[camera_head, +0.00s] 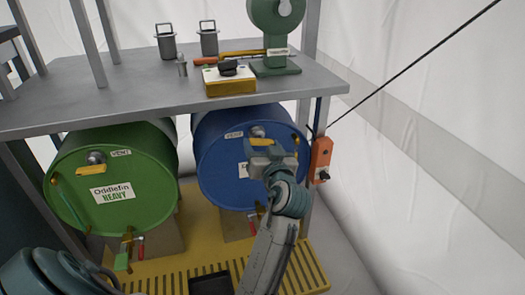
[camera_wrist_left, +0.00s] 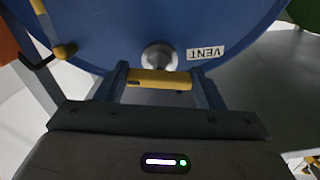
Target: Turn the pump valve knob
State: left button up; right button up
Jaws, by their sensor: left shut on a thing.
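The blue drum (camera_head: 222,178) lies on its side under the table, its VENT label (camera_wrist_left: 206,52) upside down in the left wrist view. A round silver vent fitting (camera_wrist_left: 159,57) with a yellow handle (camera_wrist_left: 160,80) is on its face. My left gripper (camera_head: 262,148) is at the drum face, shut on the yellow handle, with its fingers (camera_wrist_left: 163,86) at the handle's two ends. The handle also shows just above the gripper in the head view (camera_head: 258,131). I cannot tell which part is the pump valve knob. My right gripper is not in view.
An orange box (camera_head: 320,155) with a black knob (camera_head: 323,175) hangs on the table's right leg. The table (camera_head: 130,75) holds two grey pots, a yellow-white box (camera_head: 229,80) and a green machine (camera_head: 276,45).

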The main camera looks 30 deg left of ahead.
aim_at(228, 68)
jog(key=k+l, duration=0.15)
jog(key=k+l+u, duration=0.1)
jog(key=l, duration=0.25)
jog(key=k, duration=0.5)
